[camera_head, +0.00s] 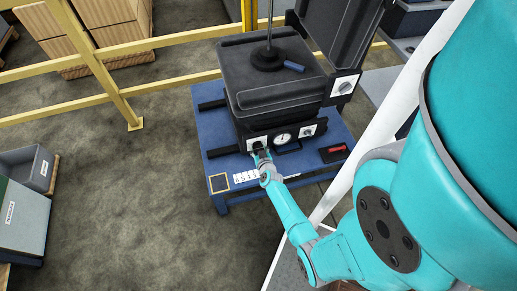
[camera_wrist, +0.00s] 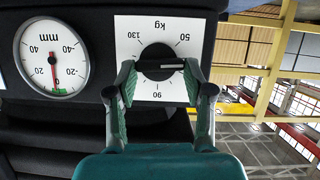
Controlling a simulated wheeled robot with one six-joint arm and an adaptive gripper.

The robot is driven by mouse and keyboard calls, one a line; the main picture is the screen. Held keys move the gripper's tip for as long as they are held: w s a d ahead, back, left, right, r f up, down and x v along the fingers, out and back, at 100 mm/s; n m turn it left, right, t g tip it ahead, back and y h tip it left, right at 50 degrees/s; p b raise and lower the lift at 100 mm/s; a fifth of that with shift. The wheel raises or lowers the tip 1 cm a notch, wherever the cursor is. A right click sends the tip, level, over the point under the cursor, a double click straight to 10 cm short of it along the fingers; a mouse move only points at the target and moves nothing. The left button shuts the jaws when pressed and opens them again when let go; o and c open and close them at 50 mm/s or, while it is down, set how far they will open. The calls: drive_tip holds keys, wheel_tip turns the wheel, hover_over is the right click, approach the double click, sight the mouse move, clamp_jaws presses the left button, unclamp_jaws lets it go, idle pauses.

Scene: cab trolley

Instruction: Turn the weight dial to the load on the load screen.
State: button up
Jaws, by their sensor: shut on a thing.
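The weight dial is a black round knob (camera_wrist: 158,56) on a white plate marked kg, with 50, 90 and 130 around it, upside down in the wrist view. Its white pointer line points right, between 50 and 90. My gripper (camera_wrist: 160,70) is shut on the knob, one finger on each side. In the head view my gripper (camera_head: 261,155) reaches the left white plate (camera_head: 257,141) on the front of the black seat (camera_head: 270,85). A black box with a red display (camera_head: 334,153) lies on the blue table, perhaps the load screen; its digits are unreadable.
A round mm gauge (camera_wrist: 53,58) sits beside the dial; its red needle is near 0. Another white plate with a knob (camera_head: 308,130) is right of it. The blue table (camera_head: 220,205) bears the seat. Yellow rails (camera_head: 110,95) stand behind.

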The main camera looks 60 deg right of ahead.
drive_tip(key=shift+w+n+g, duration=0.15)
drive_tip(key=shift+n+g, duration=0.15)
drive_tip(key=shift+n, duration=0.2)
idle(0.3)
drive_tip(key=o, duration=1.2)
drive_tip(key=shift+c, duration=0.2)
drive_tip(key=shift+a, duration=0.1)
drive_tip(key=v, duration=1.2)
drive_tip(key=shift+f, duration=0.15)
drive_tip(key=shift+a, duration=0.1)
